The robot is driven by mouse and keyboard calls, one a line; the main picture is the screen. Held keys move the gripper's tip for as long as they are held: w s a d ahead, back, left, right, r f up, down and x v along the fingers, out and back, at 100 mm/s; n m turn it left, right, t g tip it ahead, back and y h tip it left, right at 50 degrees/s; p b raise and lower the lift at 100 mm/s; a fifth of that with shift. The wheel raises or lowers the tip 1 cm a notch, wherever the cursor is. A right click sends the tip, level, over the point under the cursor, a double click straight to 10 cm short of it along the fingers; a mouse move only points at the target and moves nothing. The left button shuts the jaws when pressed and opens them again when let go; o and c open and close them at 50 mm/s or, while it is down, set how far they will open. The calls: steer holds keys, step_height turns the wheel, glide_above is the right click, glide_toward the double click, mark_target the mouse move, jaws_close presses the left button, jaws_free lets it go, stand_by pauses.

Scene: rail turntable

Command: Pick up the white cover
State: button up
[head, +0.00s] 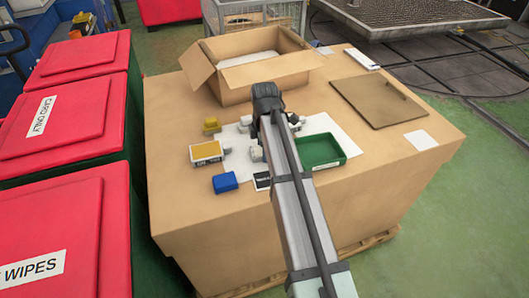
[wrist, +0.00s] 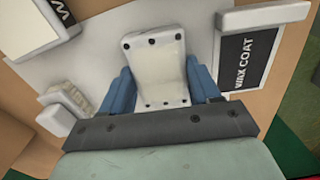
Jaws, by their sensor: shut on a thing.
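The white cover (wrist: 153,50), a pale plate with several dark holes, is between the blue fingers of my gripper (wrist: 160,78) in the wrist view. The fingers are shut on its two sides. A white sheet lies beneath it; I cannot tell whether the cover touches the sheet. In the head view, my gripper (head: 268,100) is over the sheet (head: 238,138) on the large carton, and my own arm hides its fingertips and most of the cover.
A green tray (head: 320,152) stands right of my arm. A yellow-topped box (head: 206,149) and blue box (head: 225,182) are left. An open cardboard box (head: 232,82) stands behind, with a brown board (head: 378,98) at right. A "WAX COAT" pack (wrist: 248,62) lies beside the cover.

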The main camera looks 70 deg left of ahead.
steer(key=shift+c, duration=1)
